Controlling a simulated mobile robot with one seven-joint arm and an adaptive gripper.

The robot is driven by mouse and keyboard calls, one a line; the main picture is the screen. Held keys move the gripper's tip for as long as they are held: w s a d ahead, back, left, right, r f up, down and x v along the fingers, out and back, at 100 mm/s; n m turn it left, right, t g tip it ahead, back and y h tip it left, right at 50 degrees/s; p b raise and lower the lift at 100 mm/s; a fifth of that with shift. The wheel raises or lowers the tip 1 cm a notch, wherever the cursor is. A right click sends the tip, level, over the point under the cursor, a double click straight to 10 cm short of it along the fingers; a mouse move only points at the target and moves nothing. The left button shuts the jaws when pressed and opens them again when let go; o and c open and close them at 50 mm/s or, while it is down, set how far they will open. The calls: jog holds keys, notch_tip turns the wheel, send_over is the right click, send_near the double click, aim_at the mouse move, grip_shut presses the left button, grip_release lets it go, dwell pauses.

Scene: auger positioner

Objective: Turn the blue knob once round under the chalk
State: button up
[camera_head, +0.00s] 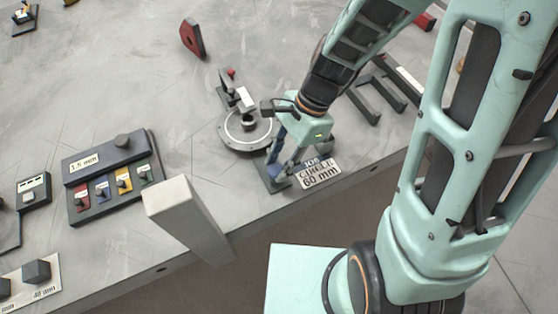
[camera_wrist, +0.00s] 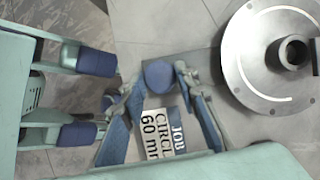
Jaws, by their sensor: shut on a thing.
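The blue knob (camera_wrist: 159,75) shows as a round blue top on a dark base plate. My gripper (camera_wrist: 158,79) has a finger on each side of it and is shut on it. In the head view my gripper (camera_head: 278,168) points down at this base, and the knob is mostly hidden by the fingers. The grey round disc (camera_head: 236,143) lies beside it, and it also shows in the wrist view (camera_wrist: 240,80). A white curved line (camera_wrist: 243,60) runs along part of its face. I cannot clearly make out the chalk.
A card (camera_head: 318,174) reading "JOB CIRCLE 60 mm" lies by the knob at the table's front edge. A lever with a red knob (camera_head: 231,72) stands behind the disc. A grey block (camera_head: 180,210) and a coloured-slot tray (camera_head: 110,165) stand left. Black brackets (camera_head: 350,100) lie right.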

jog(key=n+p, duration=0.1)
jog(key=n, duration=0.1)
jog(key=n+g+h+p, duration=0.1)
jog(key=n, duration=0.2)
jog(key=shift+w+a+r+h, duration=0.1)
jog(key=shift+w+a+h, duration=0.1)
jog(key=shift+h, duration=0.1)
jog(key=n, duration=0.2)
jog(key=n+h+p, duration=0.1)
jog(key=n, duration=0.2)
jog(key=shift+a+g+h, duration=0.15)
jog(key=shift+g+h, duration=0.15)
jog(key=shift+g, duration=0.1)
jog(key=shift+n, duration=0.4)
jog(key=o, duration=1.1)
jog(key=shift+o, duration=0.2)
jog(key=shift+w, duration=0.1)
jog(key=v, duration=1.1)
jog(key=shift+r, duration=0.4)
jog(key=shift+w+a, duration=0.1)
jog(key=shift+w, duration=0.1)
